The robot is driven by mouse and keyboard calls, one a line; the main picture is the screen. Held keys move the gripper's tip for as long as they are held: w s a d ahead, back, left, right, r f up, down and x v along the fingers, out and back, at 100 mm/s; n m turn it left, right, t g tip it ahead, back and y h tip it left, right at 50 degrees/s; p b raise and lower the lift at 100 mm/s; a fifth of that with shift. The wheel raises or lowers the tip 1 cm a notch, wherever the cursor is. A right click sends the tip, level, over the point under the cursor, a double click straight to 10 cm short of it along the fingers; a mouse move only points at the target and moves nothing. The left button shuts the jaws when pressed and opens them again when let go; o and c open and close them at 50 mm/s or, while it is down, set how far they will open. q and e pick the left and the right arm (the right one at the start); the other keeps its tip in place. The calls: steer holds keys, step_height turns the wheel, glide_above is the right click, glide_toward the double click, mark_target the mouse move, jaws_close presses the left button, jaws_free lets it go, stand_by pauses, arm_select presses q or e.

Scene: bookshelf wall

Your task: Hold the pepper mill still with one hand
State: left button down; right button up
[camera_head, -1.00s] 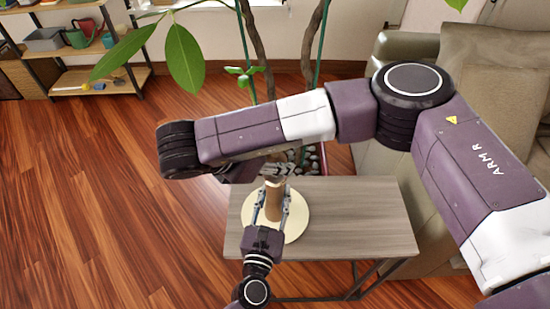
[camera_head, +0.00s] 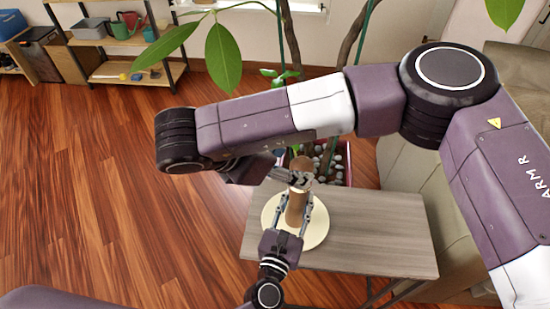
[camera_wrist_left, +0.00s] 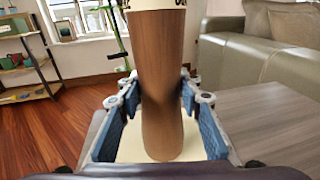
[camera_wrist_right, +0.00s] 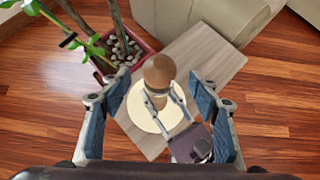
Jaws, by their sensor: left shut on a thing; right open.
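The pepper mill (camera_head: 296,208), brown wood with a rounded top, stands upright on a round cream board (camera_head: 316,231) on the small table. It also shows in the left wrist view (camera_wrist_left: 160,95), its upper part cut off. My left gripper (camera_head: 304,208) is shut on the mill's lower body, one finger on each side. My right gripper (camera_head: 292,178) is at the mill's upper part. In the right wrist view, its fingers (camera_wrist_right: 158,80) are spread open, with the mill's round top (camera_wrist_right: 158,70) between and beyond them. Its exact distance from the mill is hard to tell.
The grey wooden table (camera_head: 385,232) is bare to the right of the board. A potted plant (camera_wrist_right: 115,50) with stones stands just behind the table. A sofa (camera_head: 410,170) is at the right and a shelf (camera_head: 120,70) at the back left.

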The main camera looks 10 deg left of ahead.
arm_select(q)
steer(key=shift+f, duration=0.15)
arm_select(e)
steer(key=v, duration=0.6)
steer(key=shift+r, duration=0.2)
stand_by(0.5)
arm_select(q)
steer(key=c, duration=1.3)
jaws_free()
steer(key=shift+r, duration=0.25)
arm_select(e)
steer(key=shift+s+a, duration=0.1)
